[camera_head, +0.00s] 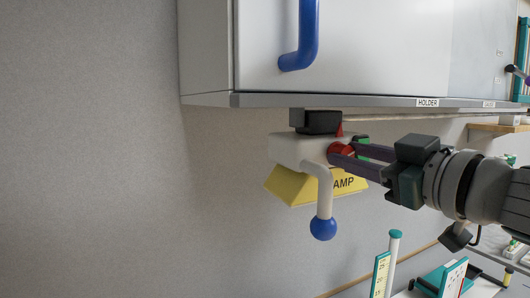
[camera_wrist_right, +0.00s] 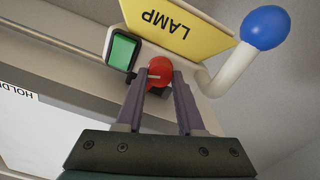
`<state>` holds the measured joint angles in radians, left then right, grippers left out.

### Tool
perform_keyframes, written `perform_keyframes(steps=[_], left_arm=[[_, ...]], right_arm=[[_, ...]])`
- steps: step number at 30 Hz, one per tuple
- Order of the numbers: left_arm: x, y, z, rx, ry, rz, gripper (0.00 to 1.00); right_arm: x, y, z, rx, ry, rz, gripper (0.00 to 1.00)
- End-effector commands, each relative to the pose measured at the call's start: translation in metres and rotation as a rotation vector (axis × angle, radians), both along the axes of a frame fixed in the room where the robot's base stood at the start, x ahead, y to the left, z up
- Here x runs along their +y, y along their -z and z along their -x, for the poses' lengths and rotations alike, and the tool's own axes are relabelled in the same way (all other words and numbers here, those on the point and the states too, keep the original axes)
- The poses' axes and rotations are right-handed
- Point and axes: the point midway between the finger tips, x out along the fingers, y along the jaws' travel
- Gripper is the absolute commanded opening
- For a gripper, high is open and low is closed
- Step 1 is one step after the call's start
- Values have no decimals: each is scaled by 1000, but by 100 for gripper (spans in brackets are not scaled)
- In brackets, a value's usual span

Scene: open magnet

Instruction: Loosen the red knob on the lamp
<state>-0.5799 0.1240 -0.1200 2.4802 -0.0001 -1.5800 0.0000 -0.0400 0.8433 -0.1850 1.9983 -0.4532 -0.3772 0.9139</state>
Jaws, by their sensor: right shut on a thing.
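The lamp (camera_head: 296,149) is a white body with a yellow shade marked "LAMP", hanging under the cabinet by a black mount (camera_head: 316,121). A white bent arm with a blue ball (camera_head: 323,228) hangs from its front. The red knob (camera_head: 336,152) is on the lamp's right side. My right gripper (camera_head: 338,153) comes in from the right and is shut on the red knob. In the right wrist view the red knob (camera_wrist_right: 159,73) sits between the two fingertips, with a white line on its face. My left gripper is not in view.
A grey cabinet (camera_head: 340,60) with a blue handle (camera_head: 307,40) is directly above the lamp. A green square button (camera_wrist_right: 123,50) is beside the knob. A teal-topped post (camera_head: 393,262) and labelled panels stand at lower right. The left side is bare wall.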

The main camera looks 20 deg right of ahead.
Motion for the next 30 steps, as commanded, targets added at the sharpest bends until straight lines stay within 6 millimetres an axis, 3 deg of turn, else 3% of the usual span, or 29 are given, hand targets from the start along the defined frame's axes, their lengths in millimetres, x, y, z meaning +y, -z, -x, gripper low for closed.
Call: perform_keyframes(steps=[30], left_arm=[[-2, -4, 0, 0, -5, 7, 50]], right_arm=[[3, 1, 0, -78, -2, 950, 0]])
